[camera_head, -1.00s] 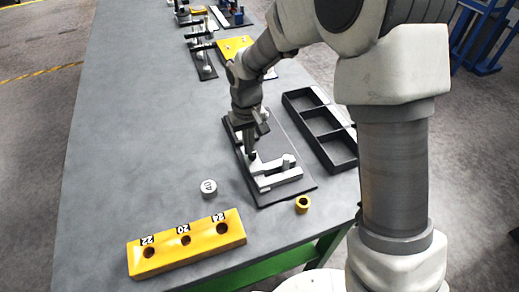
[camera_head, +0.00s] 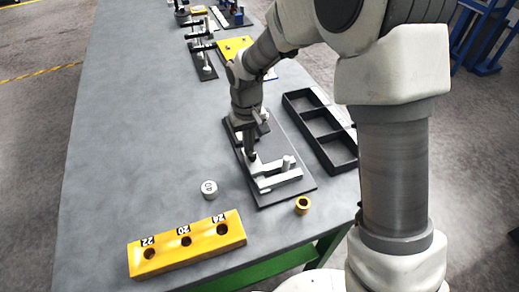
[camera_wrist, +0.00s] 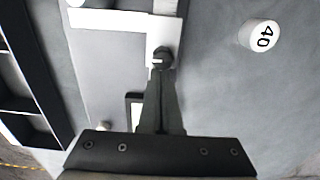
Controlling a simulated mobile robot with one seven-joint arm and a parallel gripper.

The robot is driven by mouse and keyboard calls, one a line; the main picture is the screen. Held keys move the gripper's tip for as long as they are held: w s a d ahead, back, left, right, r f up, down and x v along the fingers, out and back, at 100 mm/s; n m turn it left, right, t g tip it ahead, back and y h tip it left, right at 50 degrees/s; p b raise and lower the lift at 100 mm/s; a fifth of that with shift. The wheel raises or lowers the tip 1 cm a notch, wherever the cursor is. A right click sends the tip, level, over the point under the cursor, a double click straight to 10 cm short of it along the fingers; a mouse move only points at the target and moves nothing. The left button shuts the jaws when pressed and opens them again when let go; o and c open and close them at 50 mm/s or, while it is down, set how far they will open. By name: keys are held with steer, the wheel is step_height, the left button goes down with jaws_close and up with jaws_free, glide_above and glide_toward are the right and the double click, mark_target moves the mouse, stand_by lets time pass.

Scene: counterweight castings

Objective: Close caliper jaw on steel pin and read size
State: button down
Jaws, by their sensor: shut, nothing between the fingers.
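The pale caliper (camera_head: 282,179) lies on a dark base plate (camera_head: 302,186), its jaws near the plate's front end. The steel pin (camera_head: 288,162) stands upright at the jaws. Whether both jaws touch it cannot be told. My gripper (camera_head: 251,157) is shut and empty, pointing down at the rear end of the caliper's pale arm. In the wrist view my gripper (camera_wrist: 161,74) has its fingertips right beside a dark round knob (camera_wrist: 162,57) on the white jaw piece (camera_wrist: 168,32); whether they touch cannot be told. No size reading is legible.
A white cylinder marked 40 (camera_head: 209,189) and a yellow ring (camera_head: 302,206) stand near the plate. A yellow block (camera_head: 190,250) with holes marked 22, 20 and 24 lies in front. A black compartment tray (camera_head: 337,151) is at right. The left of the table is clear.

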steer(key=shift+s+d+r+p, duration=0.15)
steer(key=shift+r+p, duration=0.1)
steer(key=shift+r, duration=0.25)
steer(key=shift+s+a+r+p, duration=0.1)
steer(key=shift+r+p, duration=0.15)
steer(key=shift+r, duration=0.25)
steer(key=shift+w+r+p, duration=0.15)
steer(key=shift+r+p, duration=1.45)
steer(key=shift+r, duration=0.8)
steer(key=s+d+r+m+t, duration=0.1)
steer(key=s+d+r, duration=0.2)
steer(key=d+r, duration=0.35)
steer(key=s+d+r+m+t, duration=0.1)
steer(key=s+d+r+t, duration=0.15)
steer(key=d+r, duration=0.45)
steer(key=s+d+r+m+t, duration=0.1)
steer(key=s+d+r, duration=0.1)
steer(key=s, duration=0.4)
steer(key=s+d+r+m+t, duration=0.1)
steer(key=s+d+r+m, duration=0.1)
steer(key=s+d, duration=0.3)
steer(key=shift+s+d+r, duration=0.25)
steer(key=shift+s+r, duration=0.5)
steer(key=shift+s, duration=0.5)
